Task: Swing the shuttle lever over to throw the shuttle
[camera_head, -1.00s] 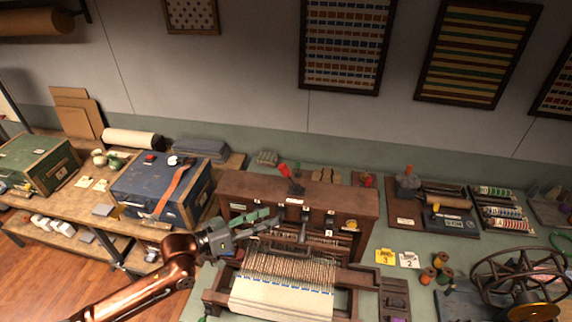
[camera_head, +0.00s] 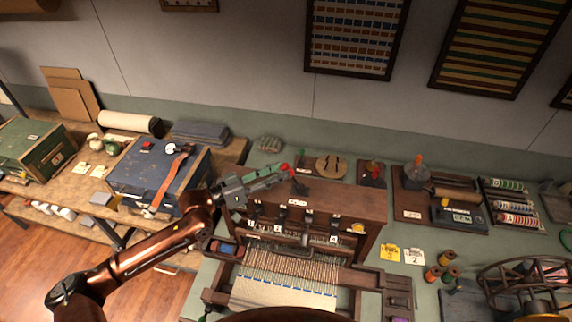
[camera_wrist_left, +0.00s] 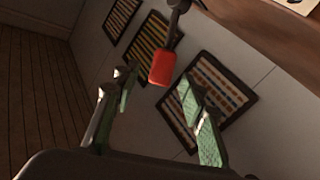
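The shuttle lever (camera_head: 298,186) stands on the wooden top of the loom (camera_head: 340,197), with its red knob leaning to the left. In the left wrist view the red knob (camera_wrist_left: 162,68) shows on a dark stem, between the two sides of my open gripper and near the fingertips. My left gripper (camera_head: 278,173) reaches in from the left above the loom top, its green-padded fingers beside the knob. It looks open and holds nothing; whether a finger touches the knob cannot be told. My right gripper is not in view.
A blue case (camera_head: 150,178) with a brown strap stands on the bench to the left. Tagged cards (camera_head: 390,252), thread spools (camera_head: 433,273) and a spoked wheel (camera_head: 520,278) lie to the right. Warp threads (camera_head: 285,265) fill the loom's front.

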